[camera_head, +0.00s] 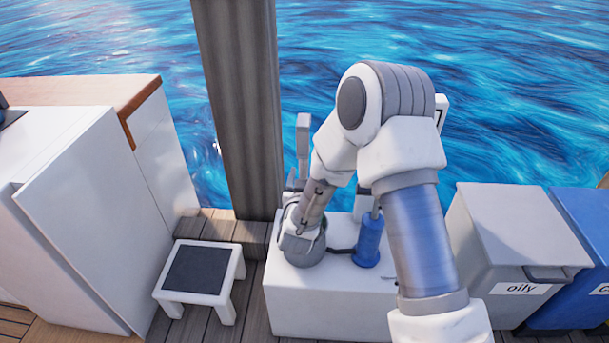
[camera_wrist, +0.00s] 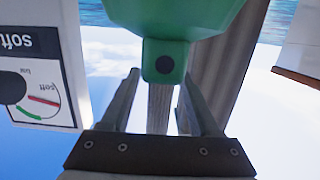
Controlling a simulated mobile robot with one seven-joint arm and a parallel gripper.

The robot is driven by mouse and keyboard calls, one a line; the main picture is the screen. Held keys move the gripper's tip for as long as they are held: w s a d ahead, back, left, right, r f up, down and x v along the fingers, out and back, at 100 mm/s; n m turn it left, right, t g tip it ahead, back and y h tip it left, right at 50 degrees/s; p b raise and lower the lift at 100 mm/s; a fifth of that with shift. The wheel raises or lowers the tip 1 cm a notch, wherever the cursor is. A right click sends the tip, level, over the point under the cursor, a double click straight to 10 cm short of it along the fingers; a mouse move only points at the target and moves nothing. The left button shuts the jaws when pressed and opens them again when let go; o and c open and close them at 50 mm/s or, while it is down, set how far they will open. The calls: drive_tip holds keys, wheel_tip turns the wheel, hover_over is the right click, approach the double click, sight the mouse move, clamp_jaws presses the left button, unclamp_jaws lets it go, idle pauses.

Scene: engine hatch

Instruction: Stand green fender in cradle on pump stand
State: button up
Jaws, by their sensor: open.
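The green fender (camera_wrist: 180,15) shows in part at the top of the wrist view, which is upside down. Its tab with a dark hole (camera_wrist: 165,62) lies at or just past the tips of my gripper (camera_wrist: 160,85). The gripper is open, one finger on each side; I cannot tell whether the tab touches them. The fender's far end is out of view, so I cannot tell what supports it. The white pump stand (camera_head: 330,310) is in the head view, with my arm reaching over it. My fingers and the fender are not distinguishable there, and I cannot make out the cradle.
A blue pump cylinder (camera_head: 368,242) stands on the pump stand. A soft-marked gauge panel (camera_wrist: 35,65) is close beside the gripper. A wooden post (camera_head: 240,110) rises behind left. A step stool (camera_head: 200,275) is left, and a grey "oily" bin (camera_head: 515,235) right.

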drive_tip(key=shift+f, duration=0.1)
drive_tip(key=s+r+p, duration=0.2)
drive_tip(key=s+p, duration=0.1)
drive_tip(key=s, duration=1.4)
drive_tip(key=shift+s+a+r, duration=0.15)
drive_tip(key=shift+a+r, duration=0.15)
drive_tip(key=shift+r, duration=0.1)
drive_tip(key=w+d+r+g+y, duration=0.1)
drive_tip(key=d+r+g+y, duration=0.15)
drive_tip(key=r, duration=0.35)
drive_tip(key=w+d+r+g+y, duration=0.1)
drive_tip(key=w+r+g, duration=0.15)
drive_tip(key=r, duration=0.45)
drive_tip(key=s+d+r+g+h, duration=0.1)
drive_tip(key=s+d+r+g, duration=0.25)
drive_tip(key=s+d, duration=0.5)
drive_tip(key=s+d+r+g+h, duration=0.2)
drive_tip(key=s+d+r, duration=0.35)
drive_tip(key=s, duration=0.65)
wheel_tip(320, 180, up, 24)
drive_tip(key=p, duration=2.5)
drive_tip(key=shift+w+p, duration=0.15)
drive_tip(key=shift+p, duration=0.15)
drive_tip(key=shift+a+f, duration=0.1)
drive_tip(key=shift+f, duration=0.05)
drive_tip(key=shift+c, duration=1)
